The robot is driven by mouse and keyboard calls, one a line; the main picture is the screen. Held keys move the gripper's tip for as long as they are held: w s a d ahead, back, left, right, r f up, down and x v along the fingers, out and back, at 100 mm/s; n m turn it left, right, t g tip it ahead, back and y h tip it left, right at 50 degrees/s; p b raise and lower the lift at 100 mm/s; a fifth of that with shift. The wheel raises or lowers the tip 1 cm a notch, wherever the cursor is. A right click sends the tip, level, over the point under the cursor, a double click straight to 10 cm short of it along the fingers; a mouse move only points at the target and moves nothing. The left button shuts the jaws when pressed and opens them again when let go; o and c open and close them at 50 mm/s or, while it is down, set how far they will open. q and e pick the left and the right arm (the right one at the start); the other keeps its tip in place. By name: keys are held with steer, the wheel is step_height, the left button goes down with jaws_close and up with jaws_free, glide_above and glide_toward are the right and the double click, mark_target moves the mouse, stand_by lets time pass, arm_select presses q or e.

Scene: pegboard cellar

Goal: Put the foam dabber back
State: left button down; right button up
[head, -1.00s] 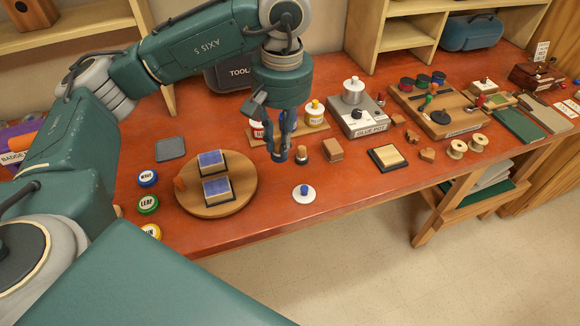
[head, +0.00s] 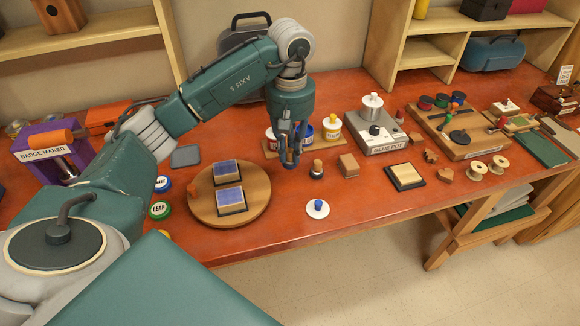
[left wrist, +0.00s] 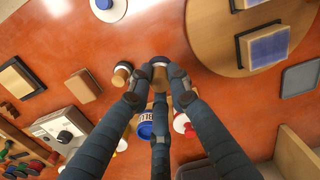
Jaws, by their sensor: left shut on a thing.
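My left gripper (head: 290,162) points down in front of the paint pot rack. A small wood-topped piece with a dark base (head: 317,169) stands on the table just right of the gripper. My right gripper is not in view.
A white disc with a blue knob (head: 317,208) lies near the front edge. A round wooden board (head: 257,208) with two blue pads is at left. A wooden block (head: 348,166) and the glue pot (head: 378,128) stand to the right.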

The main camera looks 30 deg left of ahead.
mark_target(290, 166)
arm_select(q)
step_height(290, 166, down, 6)
steer(key=shift+r+p, duration=0.1)
steer(key=shift+p, duration=0.5)
steer(key=c, duration=1.6)
jaws_free()
steer(key=shift+r, duration=0.2)
step_height(290, 166, up, 7)
steer(key=b, duration=0.2)
steer(key=shift+w+b, duration=0.1)
steer(key=shift+b, duration=0.25)
steer(key=shift+r, duration=2.3)
